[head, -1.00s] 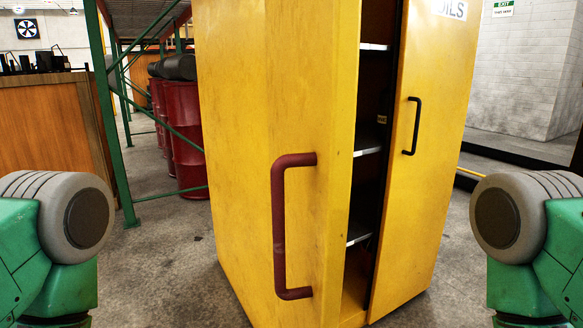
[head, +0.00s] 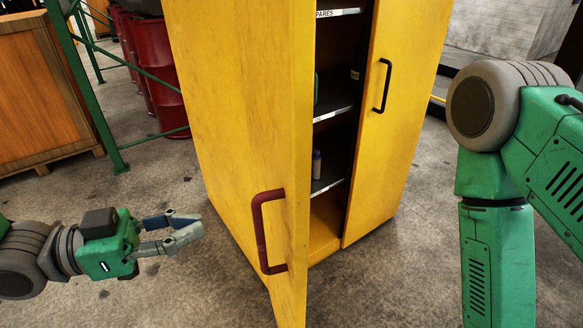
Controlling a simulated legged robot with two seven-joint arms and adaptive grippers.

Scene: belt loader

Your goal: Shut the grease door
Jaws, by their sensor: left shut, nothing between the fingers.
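A tall yellow cabinet stands ahead. Its left door (head: 262,150) stands open toward me, with a dark red handle (head: 258,232) low near its edge. No label shows on this door, so I cannot read whether it is the grease door. The right door (head: 385,140) has a black handle (head: 382,86) and a dark gap beside it shows the shelves. My left gripper (head: 201,224) is shut and empty, left of the red handle and apart from it, pointing right. My right arm shows at the right, but its gripper is out of view.
Inside are shelves (head: 333,113) with a small bottle (head: 316,162). A green rack post (head: 85,90), red drums (head: 158,75) and a wooden crate (head: 45,90) stand at the left. Bare concrete floor (head: 165,190) surrounds the cabinet.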

